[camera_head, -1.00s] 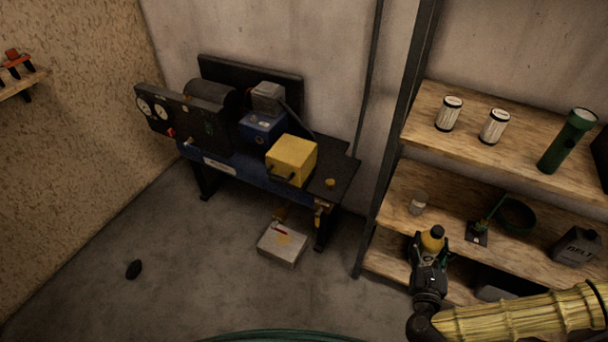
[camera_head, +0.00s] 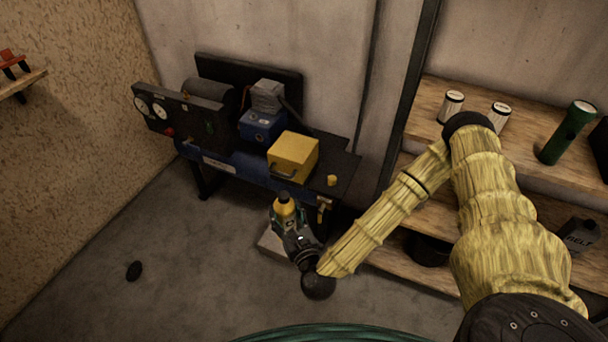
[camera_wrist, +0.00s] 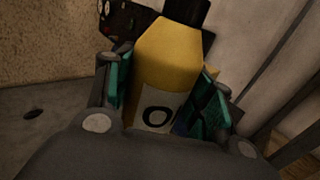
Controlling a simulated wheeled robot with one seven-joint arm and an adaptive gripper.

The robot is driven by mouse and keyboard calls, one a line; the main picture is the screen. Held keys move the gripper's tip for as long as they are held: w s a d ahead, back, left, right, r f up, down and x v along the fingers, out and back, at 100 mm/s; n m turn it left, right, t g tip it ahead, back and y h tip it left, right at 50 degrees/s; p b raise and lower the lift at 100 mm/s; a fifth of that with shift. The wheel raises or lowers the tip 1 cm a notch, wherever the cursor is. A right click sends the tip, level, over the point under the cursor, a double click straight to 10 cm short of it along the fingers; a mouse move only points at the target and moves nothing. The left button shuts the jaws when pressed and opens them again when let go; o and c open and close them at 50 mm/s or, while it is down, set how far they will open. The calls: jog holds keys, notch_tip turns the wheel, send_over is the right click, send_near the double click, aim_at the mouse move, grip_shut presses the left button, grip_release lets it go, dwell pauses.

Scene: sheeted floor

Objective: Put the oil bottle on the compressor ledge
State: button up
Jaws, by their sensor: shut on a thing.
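The oil bottle (camera_head: 285,210) is yellow with a dark cap. My gripper (camera_head: 287,222) is shut on it and holds it roughly upright in front of the compressor (camera_head: 235,163). In the wrist view the bottle (camera_wrist: 165,65) stands between the two teal-padded fingers of my gripper (camera_wrist: 165,100), and part of its pale label shows. The compressor ledge (camera_head: 335,165) is the dark flat surface at the machine's right end.
A wooden shelf unit (camera_head: 435,92) with white cans (camera_head: 452,103) and a green flashlight (camera_head: 567,132) stands at right, partly behind my arm. A pale box (camera_head: 270,243) lies on the floor behind my gripper. A small dark object (camera_head: 134,271) lies on open floor at left.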

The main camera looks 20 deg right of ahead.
jog(key=w+d+f+m+g+h+b, duration=0.2)
jog(key=w+d+m+h+b, duration=0.3)
jog(key=d+b, duration=0.65)
jog(key=w+d+f+m+g+h+b, duration=0.25)
jog(key=w+d+h+b, duration=0.45)
jog(key=d+b, duration=0.5)
jog(key=shift+m, duration=0.45)
jog(key=shift+w+d+f+p, duration=0.2)
jog(key=shift+w+d+f, duration=0.6)
jog(key=shift+w+d, duration=1.05)
jog(key=shift+w+d+f+p, duration=0.15)
jog(key=shift+w+d+f, duration=0.85)
jog(key=shift+w, duration=1.5)
jog(key=shift+w+d+f+p, duration=0.2)
jog(key=shift+w+d+f, duration=0.35)
jog(key=shift+w+d, duration=1.4)
jog(key=shift+w+a+f, duration=0.1)
jog(key=shift+w+a, duration=0.15)
jog(key=o, duration=1.4)
jog(key=shift+o, duration=0.2)
